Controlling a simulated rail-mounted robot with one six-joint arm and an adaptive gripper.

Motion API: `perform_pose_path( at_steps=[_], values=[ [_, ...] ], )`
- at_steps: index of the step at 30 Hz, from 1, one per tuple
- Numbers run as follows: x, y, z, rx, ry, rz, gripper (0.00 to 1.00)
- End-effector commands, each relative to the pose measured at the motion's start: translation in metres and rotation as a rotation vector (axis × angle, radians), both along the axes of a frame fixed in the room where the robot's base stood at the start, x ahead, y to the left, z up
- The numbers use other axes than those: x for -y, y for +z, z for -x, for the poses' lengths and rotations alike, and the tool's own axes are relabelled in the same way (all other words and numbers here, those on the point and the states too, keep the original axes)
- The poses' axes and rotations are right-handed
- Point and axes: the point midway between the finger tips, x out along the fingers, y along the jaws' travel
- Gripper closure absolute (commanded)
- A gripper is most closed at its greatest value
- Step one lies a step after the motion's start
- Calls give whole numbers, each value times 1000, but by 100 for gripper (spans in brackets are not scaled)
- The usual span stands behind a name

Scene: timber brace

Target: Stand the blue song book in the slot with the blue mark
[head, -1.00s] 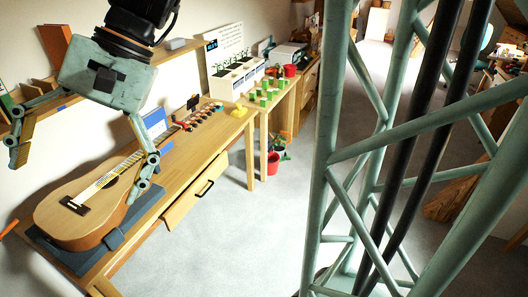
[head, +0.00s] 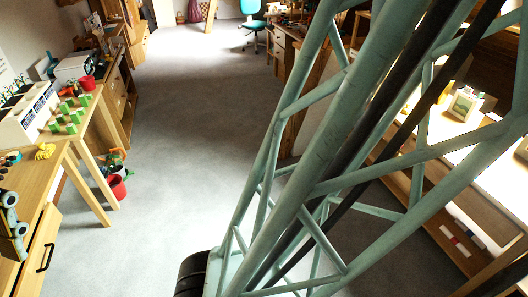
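The blue song book and the slot with the blue mark are not visible in the head view. Only part of my gripper (head: 13,226) shows, a pale green jointed finger at the left edge. It is over the near end of the wooden desk (head: 32,190). The rest of it is cut off by the frame, so its opening and anything in it are hidden.
A closed drawer (head: 40,250) is in the desk front. Beyond the desk, a table carries green blocks (head: 70,112). A red bucket (head: 117,187) stands on the floor near its legs. Grey floor (head: 185,130) is clear mid-view. A lit workbench (head: 490,150) stands right.

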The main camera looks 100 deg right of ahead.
Motion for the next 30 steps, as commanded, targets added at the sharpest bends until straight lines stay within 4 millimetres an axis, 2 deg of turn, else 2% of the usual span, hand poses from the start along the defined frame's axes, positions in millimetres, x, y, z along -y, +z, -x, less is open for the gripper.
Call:
perform_pose_path(
  at_steps=[3, 12, 19, 29, 30],
  values=[
    [10, 2, 14, 41, 43, 58, 0],
    [36, 4, 41, 127, 139, 191, 0],
    [47, 5, 48, 160, 174, 243, 0],
    [48, 5, 49, 164, 179, 250, 0],
    [48, 5, 49, 164, 179, 250, 4]
  ],
)
